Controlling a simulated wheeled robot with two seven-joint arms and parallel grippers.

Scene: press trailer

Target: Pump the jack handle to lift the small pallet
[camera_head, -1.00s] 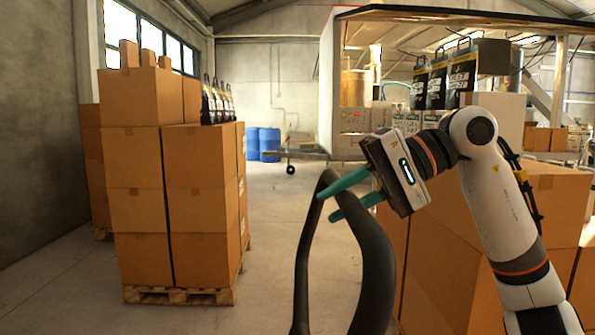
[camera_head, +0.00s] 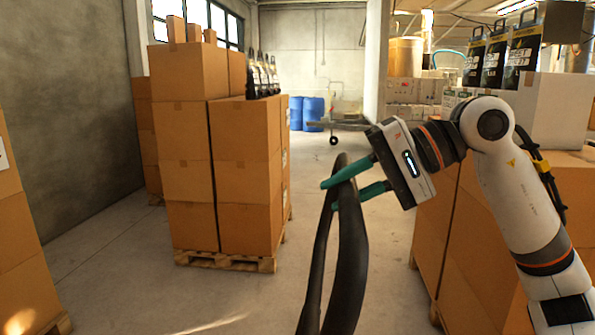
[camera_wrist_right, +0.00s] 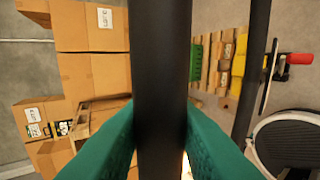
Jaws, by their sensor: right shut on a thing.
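The black jack handle (camera_head: 350,262) is a tall loop that rises from the bottom edge in the head view. My right gripper (camera_head: 332,195) has its teal fingers shut on the handle near its top. In the right wrist view the black handle bar (camera_wrist_right: 160,70) runs between the two fingers. The jack's lower part is hidden below the head view. A wooden pallet (camera_head: 225,262) carries a tall stack of cartons at left centre. I cannot tell whether it is the small pallet. My left gripper is not in view.
Cartons (camera_head: 15,215) stand at the near left, and more cartons (camera_head: 470,250) stand behind my right arm. Blue barrels (camera_head: 312,112) and a low wheeled cart (camera_head: 335,125) are at the back. The floor between the stacks is clear.

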